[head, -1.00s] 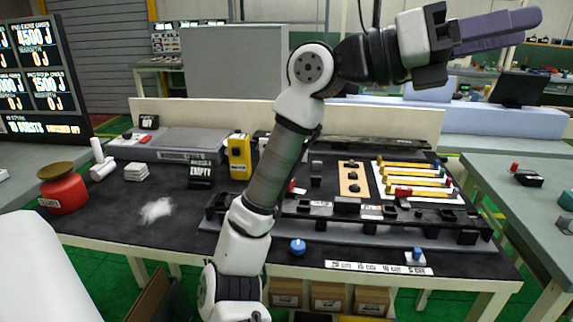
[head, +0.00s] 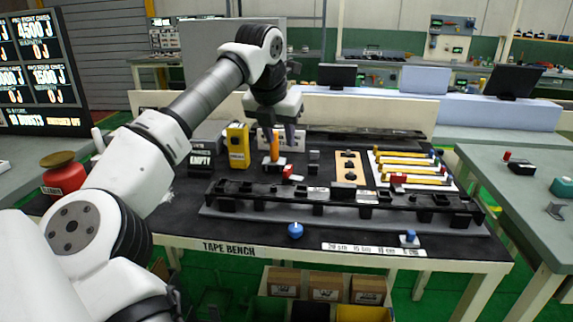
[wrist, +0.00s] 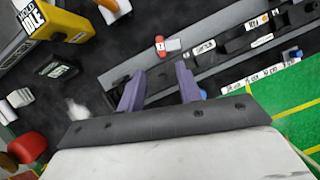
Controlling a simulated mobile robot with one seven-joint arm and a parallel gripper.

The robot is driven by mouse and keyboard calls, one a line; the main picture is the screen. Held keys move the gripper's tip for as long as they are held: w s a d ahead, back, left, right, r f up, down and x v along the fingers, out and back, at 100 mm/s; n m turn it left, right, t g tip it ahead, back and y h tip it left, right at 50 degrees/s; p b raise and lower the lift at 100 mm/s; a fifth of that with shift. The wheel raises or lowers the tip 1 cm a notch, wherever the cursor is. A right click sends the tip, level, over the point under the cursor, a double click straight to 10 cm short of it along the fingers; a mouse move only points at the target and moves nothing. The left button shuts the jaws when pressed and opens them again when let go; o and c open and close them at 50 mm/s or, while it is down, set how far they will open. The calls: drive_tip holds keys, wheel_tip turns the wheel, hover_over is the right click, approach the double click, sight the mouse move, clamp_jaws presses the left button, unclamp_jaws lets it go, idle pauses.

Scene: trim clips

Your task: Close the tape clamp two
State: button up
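A long black rail fixture (head: 340,195) lies along the bench front, with several dark clamp blocks and small labels; I cannot tell which is clamp two. A red piece (head: 288,171) sits behind its left half, and it also shows in the wrist view (wrist: 160,45) beside a pale block. Another red piece (head: 398,178) sits further right. My gripper (head: 281,138) hangs above the bench behind the rail's left half, fingers down. In the wrist view its two purple fingers (wrist: 160,88) are apart with nothing between them.
An orange upright piece (head: 274,150) and a yellow box (head: 238,147) stand near my gripper. Yellow bars lie on a white board (head: 450,183) at right. A blue knob (head: 295,231) sits at the front edge, another (head: 409,237) further right. The bench's left part is mostly hidden by my arm.

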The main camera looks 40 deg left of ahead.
sight(288, 168)
drive_tip(key=x, duration=1)
drive_tip(key=shift+w+f+p, duration=0.1)
drive_tip(key=shift+w+p, duration=0.05)
drive_tip(key=shift+p, duration=0.25)
clamp_jaws()
